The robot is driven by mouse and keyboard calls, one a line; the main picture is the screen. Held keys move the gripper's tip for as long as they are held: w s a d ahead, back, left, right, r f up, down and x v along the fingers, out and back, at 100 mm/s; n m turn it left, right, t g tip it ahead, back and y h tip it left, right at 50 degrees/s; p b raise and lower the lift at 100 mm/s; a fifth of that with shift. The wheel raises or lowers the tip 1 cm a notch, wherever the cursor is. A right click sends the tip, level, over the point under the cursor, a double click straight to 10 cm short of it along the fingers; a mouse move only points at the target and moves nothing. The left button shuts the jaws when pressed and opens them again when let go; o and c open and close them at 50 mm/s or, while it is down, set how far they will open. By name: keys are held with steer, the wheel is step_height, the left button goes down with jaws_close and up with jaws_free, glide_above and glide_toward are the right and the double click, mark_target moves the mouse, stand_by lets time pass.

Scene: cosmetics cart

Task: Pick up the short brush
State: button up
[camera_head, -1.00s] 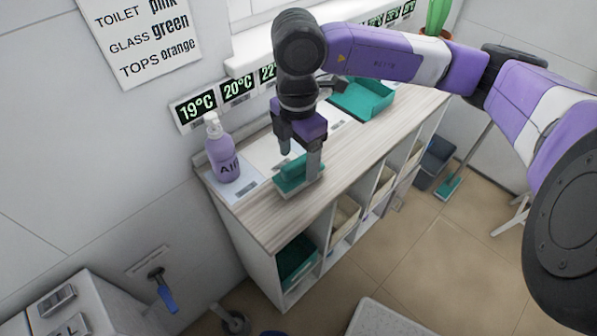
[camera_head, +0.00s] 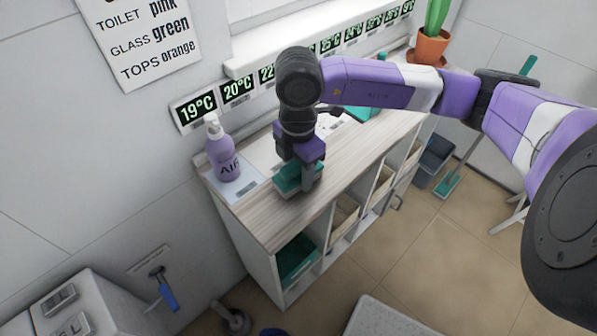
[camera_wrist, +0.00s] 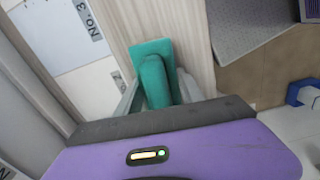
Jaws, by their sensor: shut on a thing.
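The short brush (camera_head: 287,186) is teal with a pale bristle edge and rests on the wooden cart top (camera_head: 262,224), near its left end. In the wrist view the brush (camera_wrist: 152,62) lies below the jaws, its raised teal handle between the two grey fingers. My gripper (camera_head: 300,181) points down over the brush and is shut on its handle; it also shows in the wrist view (camera_wrist: 157,98). Part of the brush is hidden behind a finger in the head view.
A teal dustpan (camera_head: 366,113) lies farther back, partly behind my arm. A potted cactus (camera_head: 431,45) stands at the far right. The front strip of the cart top is clear.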

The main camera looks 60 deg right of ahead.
jaws_close()
steer(key=shift+r, duration=0.1)
step_height(320, 180, up, 20)
steer(key=b, duration=0.1)
